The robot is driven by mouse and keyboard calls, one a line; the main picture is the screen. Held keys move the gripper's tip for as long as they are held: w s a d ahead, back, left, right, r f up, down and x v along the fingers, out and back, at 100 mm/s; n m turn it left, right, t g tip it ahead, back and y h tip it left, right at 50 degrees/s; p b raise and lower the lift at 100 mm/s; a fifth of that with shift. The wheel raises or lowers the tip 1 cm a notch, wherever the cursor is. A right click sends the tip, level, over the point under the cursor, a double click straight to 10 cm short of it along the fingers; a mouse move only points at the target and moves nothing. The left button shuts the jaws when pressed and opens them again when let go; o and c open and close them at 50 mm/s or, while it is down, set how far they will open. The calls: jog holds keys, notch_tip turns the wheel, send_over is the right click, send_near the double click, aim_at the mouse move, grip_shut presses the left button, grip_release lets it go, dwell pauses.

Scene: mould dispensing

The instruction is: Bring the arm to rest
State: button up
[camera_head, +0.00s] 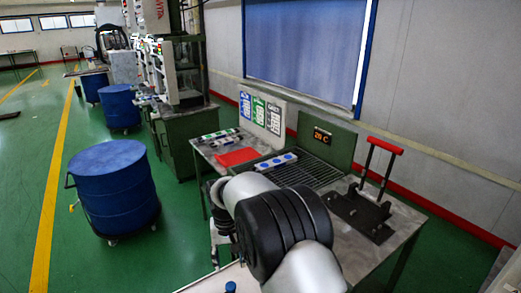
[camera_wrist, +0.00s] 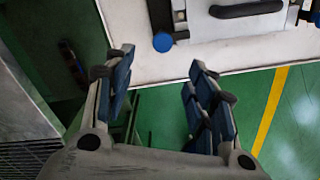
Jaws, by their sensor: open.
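My arm (camera_head: 275,230) fills the lower middle of the head view, its joints bent in front of the workbench. My gripper (camera_wrist: 158,85) shows in the wrist view with its two blue-padded fingers spread wide apart. Nothing is between the fingers. Below it are green floor and the edge of a white surface (camera_wrist: 160,65). In the head view most of the gripper is hidden behind the arm.
A blue drum (camera_head: 112,190) stands left. Green floor is open beyond the yellow line (camera_head: 47,220).

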jog(key=s+d+r+t, duration=0.1)
jog(key=s+d+r, duration=0.2)
jog(key=d+r, duration=0.3)
jog(key=s+d+r+m, duration=0.1)
jog(key=s+d+r, duration=0.25)
jog(key=r, duration=0.35)
jog(key=s+d+r+t, duration=0.1)
jog(key=s+d+r, duration=0.2)
jog(key=d+r, duration=0.35)
jog(key=s+d+r+t, duration=0.1)
jog(key=s+d, duration=0.4)
jog(key=s, duration=0.5)
jog(key=s+d+r+m+t, duration=0.1)
jog(key=s+d, duration=0.4)
jog(key=s, duration=0.6)
jog(key=shift+s+r+m+t, duration=0.2)
jog(key=shift+s+m+t, duration=0.05)
jog(key=shift+m+t, duration=0.05)
jog(key=shift+s+d+f, duration=0.15)
jog(key=shift+s+f, duration=0.1)
jog(key=shift+s, duration=0.1)
jog(key=shift+c, duration=0.2)
